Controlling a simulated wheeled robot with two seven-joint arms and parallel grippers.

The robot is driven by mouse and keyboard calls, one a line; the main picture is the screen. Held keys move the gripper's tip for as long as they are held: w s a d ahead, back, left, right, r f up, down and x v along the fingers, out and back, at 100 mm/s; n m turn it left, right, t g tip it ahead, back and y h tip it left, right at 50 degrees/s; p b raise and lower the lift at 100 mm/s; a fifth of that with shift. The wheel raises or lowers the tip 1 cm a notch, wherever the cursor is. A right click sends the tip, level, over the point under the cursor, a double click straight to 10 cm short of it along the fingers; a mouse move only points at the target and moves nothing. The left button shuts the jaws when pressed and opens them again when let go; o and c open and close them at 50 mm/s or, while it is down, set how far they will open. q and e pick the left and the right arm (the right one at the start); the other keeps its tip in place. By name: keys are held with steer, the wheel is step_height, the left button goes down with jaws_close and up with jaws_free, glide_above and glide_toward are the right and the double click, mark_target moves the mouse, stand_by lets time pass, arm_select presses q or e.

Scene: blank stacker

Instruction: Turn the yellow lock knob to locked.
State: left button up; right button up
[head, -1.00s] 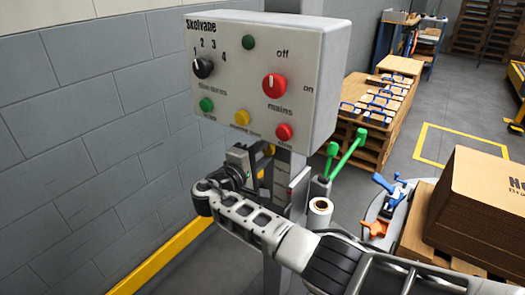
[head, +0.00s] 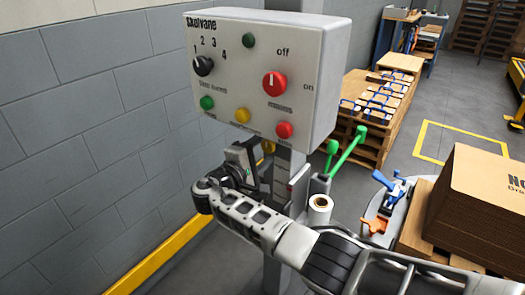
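A grey control box (head: 225,70) on a post carries a black dial (head: 203,66), a red mains knob (head: 274,84), and green, yellow and red buttons below. The yellow button (head: 242,115) is on its front. Below the box, a small yellow part (head: 268,146) shows beside my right gripper (head: 256,168); it may be the lock knob, but it is mostly hidden. My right gripper is close in front of the post, under the box. Its fingertips are dark and partly covered by my wrist, so its opening and any contact are unclear. My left gripper is out of view.
A grey block wall (head: 90,120) with a yellow rail (head: 160,255) runs along the left. Right of the post are a white roll (head: 320,208), green handles (head: 345,150), a round table with a blue-handled clamp (head: 388,186), and stacked cardboard (head: 480,200).

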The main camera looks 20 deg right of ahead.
arm_select(q)
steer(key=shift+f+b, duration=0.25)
steer(key=shift+b, duration=0.45)
arm_select(e)
steer(key=v, duration=1.6)
